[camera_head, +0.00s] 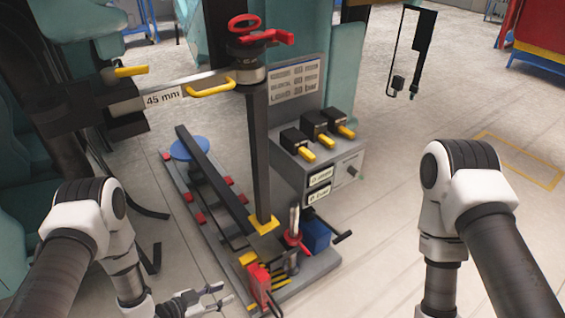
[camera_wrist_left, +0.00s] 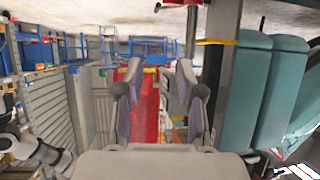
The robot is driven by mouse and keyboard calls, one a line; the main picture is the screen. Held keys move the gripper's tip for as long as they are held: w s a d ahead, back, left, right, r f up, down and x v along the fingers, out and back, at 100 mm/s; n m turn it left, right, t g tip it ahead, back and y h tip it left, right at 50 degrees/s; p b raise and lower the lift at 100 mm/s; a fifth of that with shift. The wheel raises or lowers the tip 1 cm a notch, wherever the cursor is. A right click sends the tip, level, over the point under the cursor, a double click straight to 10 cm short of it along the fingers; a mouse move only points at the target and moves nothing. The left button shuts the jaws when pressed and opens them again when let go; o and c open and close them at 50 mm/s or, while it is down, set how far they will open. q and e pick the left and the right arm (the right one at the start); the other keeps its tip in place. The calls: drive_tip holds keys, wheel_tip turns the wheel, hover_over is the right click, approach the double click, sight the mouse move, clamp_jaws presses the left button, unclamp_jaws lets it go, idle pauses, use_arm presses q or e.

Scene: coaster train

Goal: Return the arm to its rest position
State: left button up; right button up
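My left arm (camera_head: 92,225) comes in at the lower left of the head view, with its forearm bent down. My left gripper (camera_head: 218,296) is low in the picture, left of the red clamp at the rig's front end. Its two thin fingers are apart with nothing between them. In the left wrist view the fingers of the left gripper (camera_wrist_left: 158,85) are also spread and empty, with a distant red cabinet (camera_wrist_left: 145,108) behind the gap. My right arm (camera_head: 455,200) is bent at the right of the head view and runs out of the bottom edge; its gripper is hidden.
A rig with a black post (camera_head: 257,150), a "45 mm" bar (camera_head: 163,98) and a red handwheel (camera_head: 245,23) stands in the middle. A grey control box (camera_head: 345,175) with yellow-tipped levers is beside it. Open floor (camera_head: 400,140) lies to the right.

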use_arm(q)
drive_tip(key=s+a+r+n+g+y+p, duration=0.25)
drive_tip(key=s+r+p, duration=0.2)
drive_tip(key=r, duration=0.25)
drive_tip(key=s+a+r+n+g+y+p, duration=0.1)
drive_tip(key=s+r+n+y+p, duration=0.25)
drive_tip(key=r+p, duration=0.35)
drive_tip(key=s+a+n+g+y+b, duration=0.1)
drive_tip(key=s+a+n+g+y, duration=0.2)
drive_tip(key=s, duration=1)
drive_tip(key=shift+s+a+n+g+y+b, duration=0.3)
drive_tip(key=shift+a+n+g, duration=0.3)
drive_tip(key=shift+a+g, duration=0.4)
use_arm(e)
wheel_tip(320, 180, up, 14)
drive_tip(key=shift+f, duration=0.2)
use_arm(q)
drive_tip(key=shift+a+r, duration=0.1)
drive_tip(key=shift+a, duration=0.05)
